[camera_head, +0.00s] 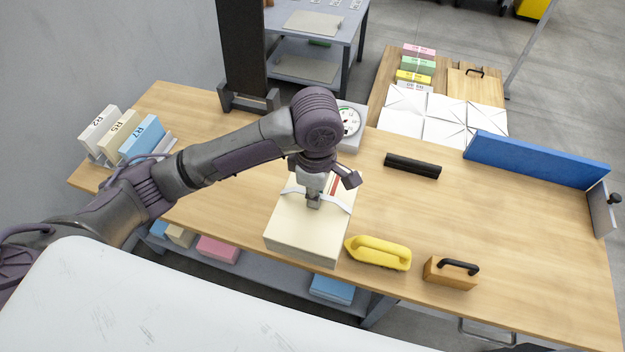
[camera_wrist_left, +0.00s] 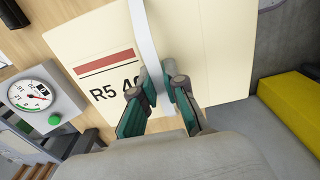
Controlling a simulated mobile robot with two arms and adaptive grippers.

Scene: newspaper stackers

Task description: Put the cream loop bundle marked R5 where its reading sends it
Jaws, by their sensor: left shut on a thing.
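The cream bundle (camera_head: 308,235) is a thick block near the table's front edge in the head view. In the left wrist view its top (camera_wrist_left: 205,65) carries a red bar and the print "R5 4", with the rest of the print hidden by a finger. A pale strap (camera_wrist_left: 148,40) runs across it. My left gripper (camera_head: 314,201) is above the bundle, shut on the strap, and its fingers also show in the left wrist view (camera_wrist_left: 160,95). I cannot tell whether the bundle rests on the table or hangs just above it. My right gripper is not in view.
A dial gauge (camera_head: 349,120) stands behind the bundle. Upright blocks marked R2 (camera_head: 97,128), R5 (camera_head: 117,132) and R7 (camera_head: 143,137) stand at left. A yellow handled tool (camera_head: 378,253), wooden block (camera_head: 450,273), black bar (camera_head: 412,166) and blue fence (camera_head: 535,160) lie right.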

